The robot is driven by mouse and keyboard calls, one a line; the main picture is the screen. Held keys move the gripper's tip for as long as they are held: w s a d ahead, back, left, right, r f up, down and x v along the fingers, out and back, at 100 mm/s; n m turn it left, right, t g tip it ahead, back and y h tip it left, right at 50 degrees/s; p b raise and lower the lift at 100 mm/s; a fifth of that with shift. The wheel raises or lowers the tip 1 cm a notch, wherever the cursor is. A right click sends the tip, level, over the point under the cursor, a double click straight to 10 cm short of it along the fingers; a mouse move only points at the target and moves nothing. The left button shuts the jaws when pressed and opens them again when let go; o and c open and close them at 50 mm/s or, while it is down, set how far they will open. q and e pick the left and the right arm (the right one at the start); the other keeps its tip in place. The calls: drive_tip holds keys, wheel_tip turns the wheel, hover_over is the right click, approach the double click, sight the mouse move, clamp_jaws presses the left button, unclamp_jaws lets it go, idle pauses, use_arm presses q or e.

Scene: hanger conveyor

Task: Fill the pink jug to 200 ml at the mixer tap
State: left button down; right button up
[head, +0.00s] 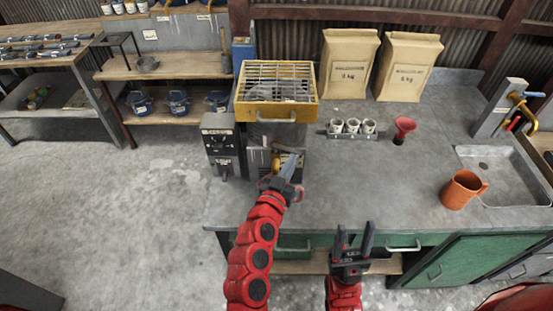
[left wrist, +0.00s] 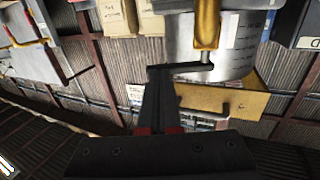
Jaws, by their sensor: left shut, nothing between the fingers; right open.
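No plainly pink jug shows. The one jug-like vessel is an orange mug-shaped jug (head: 460,190) with a handle on its right, upright on the counter at the left of the sink. The mixer tap (head: 521,97), brass with blue and red parts, stands on a grey post at the right. My left gripper (head: 292,168) is shut and empty in front of the yellow-topped machine. In the left wrist view its fingers (left wrist: 160,78) are together beside a brass-coloured lever and a marked metal cylinder. My right gripper (head: 355,232) is open and empty at the counter's front edge.
The yellow hopper (head: 276,98) and grey control box (head: 222,145) stand at the counter's left. Small cups in a rack (head: 352,132), a red funnel-like cup (head: 404,128) and paper bags (head: 347,65) stand behind. The sink (head: 510,185) is at right. The middle counter is clear.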

use_arm(q)
drive_tip(key=shift+w+d+f+b, duration=0.1)
drive_tip(key=shift+w+d+b, duration=0.75)
idle(0.3)
